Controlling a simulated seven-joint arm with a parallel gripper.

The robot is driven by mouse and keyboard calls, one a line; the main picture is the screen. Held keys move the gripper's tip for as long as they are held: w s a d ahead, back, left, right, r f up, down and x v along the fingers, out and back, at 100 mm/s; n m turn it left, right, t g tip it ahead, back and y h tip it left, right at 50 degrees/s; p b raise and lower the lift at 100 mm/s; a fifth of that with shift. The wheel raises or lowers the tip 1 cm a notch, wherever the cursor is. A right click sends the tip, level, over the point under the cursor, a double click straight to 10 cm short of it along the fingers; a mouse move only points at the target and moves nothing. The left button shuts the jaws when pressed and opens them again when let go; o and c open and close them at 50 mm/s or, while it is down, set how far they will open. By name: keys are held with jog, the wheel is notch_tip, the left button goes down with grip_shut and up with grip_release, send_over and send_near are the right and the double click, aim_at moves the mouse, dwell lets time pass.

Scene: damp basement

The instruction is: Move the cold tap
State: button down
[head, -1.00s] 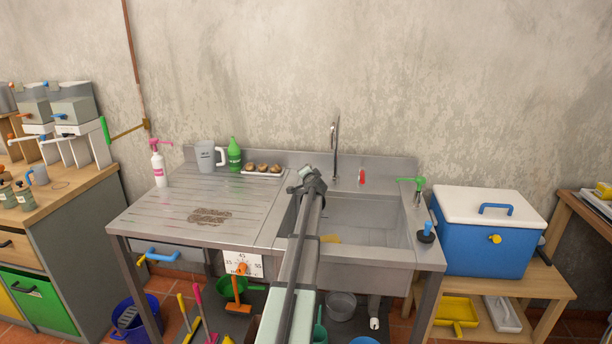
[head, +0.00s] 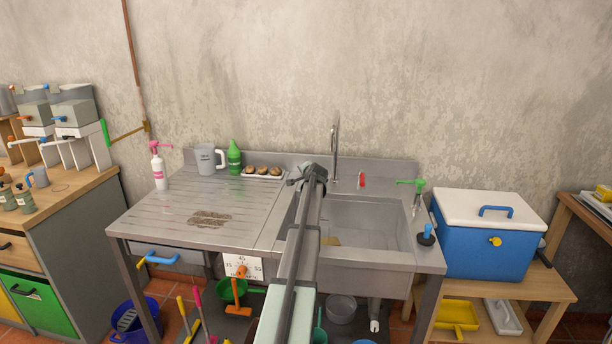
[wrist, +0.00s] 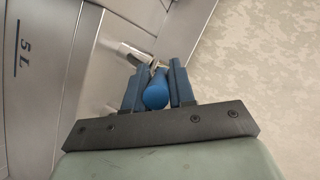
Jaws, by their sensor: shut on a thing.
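The cold tap's blue handle (wrist: 156,96) sits between the two blue fingers of my gripper (wrist: 155,72) in the wrist view, and the gripper is shut on it. A pale metal part shows just beyond the fingertips. In the head view my gripper (head: 313,173) is at the back of the sink, left of the tall spout (head: 335,145), and it hides the cold tap. The red tap handle (head: 361,180) stands to the right of the spout.
The sink basin (head: 365,225) lies below and right of my arm. A plate of brown items (head: 263,177), a green bottle (head: 234,156) and a grey jug (head: 205,158) stand left of the gripper. A green-topped dispenser (head: 418,187) is at the sink's right edge.

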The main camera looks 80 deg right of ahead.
jog(key=c, duration=1)
grip_release()
jog(key=shift+c, duration=0.2)
jog(key=v, duration=1.3)
jog(key=shift+a, duration=0.4)
jog(key=shift+s+r, duration=0.1)
